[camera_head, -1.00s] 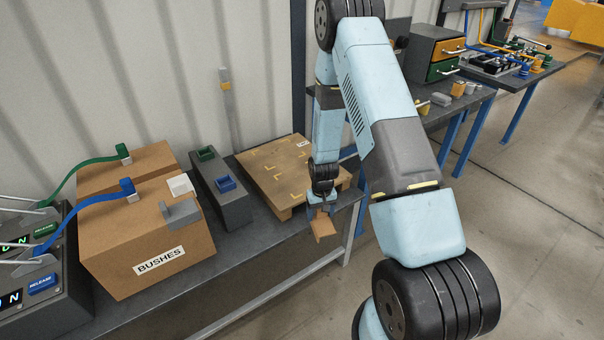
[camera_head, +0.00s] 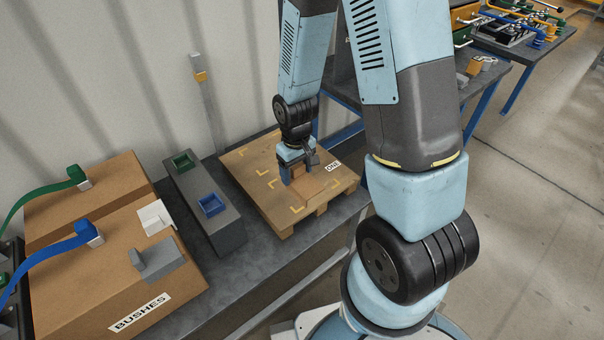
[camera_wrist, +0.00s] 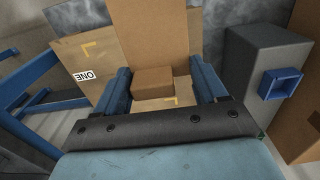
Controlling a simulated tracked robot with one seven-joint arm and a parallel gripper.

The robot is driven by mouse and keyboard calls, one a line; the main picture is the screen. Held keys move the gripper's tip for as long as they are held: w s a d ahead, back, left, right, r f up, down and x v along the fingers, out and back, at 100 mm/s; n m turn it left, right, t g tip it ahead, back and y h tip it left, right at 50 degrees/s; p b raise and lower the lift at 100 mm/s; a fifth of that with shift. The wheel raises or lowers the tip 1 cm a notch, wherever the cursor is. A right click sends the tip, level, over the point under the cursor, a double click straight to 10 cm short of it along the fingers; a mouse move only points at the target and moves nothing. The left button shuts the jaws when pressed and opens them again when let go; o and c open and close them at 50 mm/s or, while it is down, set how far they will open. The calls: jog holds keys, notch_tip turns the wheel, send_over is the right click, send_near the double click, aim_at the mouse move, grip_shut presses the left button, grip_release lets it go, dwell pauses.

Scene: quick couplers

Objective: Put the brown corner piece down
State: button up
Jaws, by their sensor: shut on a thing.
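The brown corner piece (camera_head: 308,184) is held by my gripper (camera_head: 299,166) over the wooden pallet board (camera_head: 250,157), near its middle and toward the right. I cannot tell whether its underside touches the board. In the wrist view the brown piece (camera_wrist: 150,38) is a tall flat panel with a small block at its near end, between the two blue fingers of my gripper (camera_wrist: 162,86). The pallet board (camera_wrist: 74,62) also shows there, with yellow corner marks and a label reading ONE.
Left of the pallet stands a grey block (camera_head: 212,215) with a green and a blue socket. Further left are cardboard boxes, one labelled BUSHES (camera_head: 115,255), with a grey bracket on top. A grey post (camera_head: 207,95) stands behind the pallet. The pallet's left part is bare.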

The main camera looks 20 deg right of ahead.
jog(key=shift+w, duration=0.25)
jog(key=w+d+f, duration=0.1)
jog(key=w+f, duration=0.2)
jog(key=w, duration=0.1)
jog(key=w+d+f, duration=0.1)
jog(key=w+f, duration=0.2)
jog(key=w, duration=0.1)
jog(key=w+d+f, duration=0.1)
jog(key=w+f, duration=0.2)
jog(key=w, duration=0.1)
jog(key=shift+w+d, duration=0.3)
jog(key=shift+w+d+f, duration=0.1)
jog(key=shift+w+f, duration=0.15)
jog(key=shift+f, duration=1.6)
jog(key=o, duration=1.2)
jog(key=shift+f, duration=0.1)
jog(key=shift+c, duration=0.2)
